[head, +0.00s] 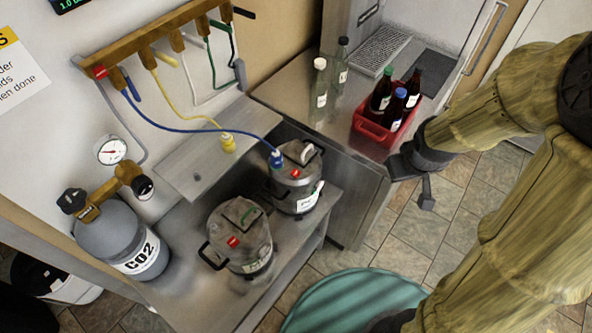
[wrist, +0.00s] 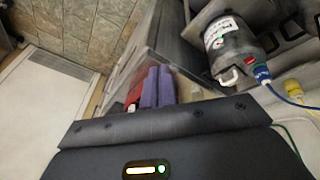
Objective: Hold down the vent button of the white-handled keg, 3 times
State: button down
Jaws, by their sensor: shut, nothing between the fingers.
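The white-handled keg (head: 296,192) stands upright at the back of the steel bench, with a white handle (head: 312,152) on its lid. A small red button (head: 295,173) shows on the lid beside a blue connector (head: 277,158). In the wrist view the keg (wrist: 238,52) is at the upper right, its white handle (wrist: 228,78) facing the camera. My gripper (head: 427,192) is shut and empty, well to the right of the keg, past the bench end.
A green-handled keg (head: 242,247) stands in front of the white-handled one. A red crate (head: 372,131) with bottles and two loose bottles (head: 340,62) are on the counter. A blue hose (head: 185,129) arches to the keg. A CO2 cylinder (head: 112,232) is at left.

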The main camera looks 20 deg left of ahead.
jog(key=w+a+f+n+y+p, duration=0.1)
jog(key=w+a+f+n+p, duration=0.1)
jog(key=w+a+n, duration=0.35)
jog(key=n+g+y+p, duration=0.25)
jog(key=n+y, duration=0.55)
jog(key=n, duration=0.6)
send_over(299, 174)
notch_tip(299, 174, down, 4)
jog(key=shift+t+p, duration=0.35)
jog(key=shift+f, duration=0.2)
notch_tip(299, 174, down, 9)
jog(key=b, duration=0.8)
jog(key=shift+r, duration=0.2)
jog(key=shift+w+f+b, duration=0.1)
jog(key=shift+f+b, duration=0.2)
jog(key=shift+f, duration=0.1)
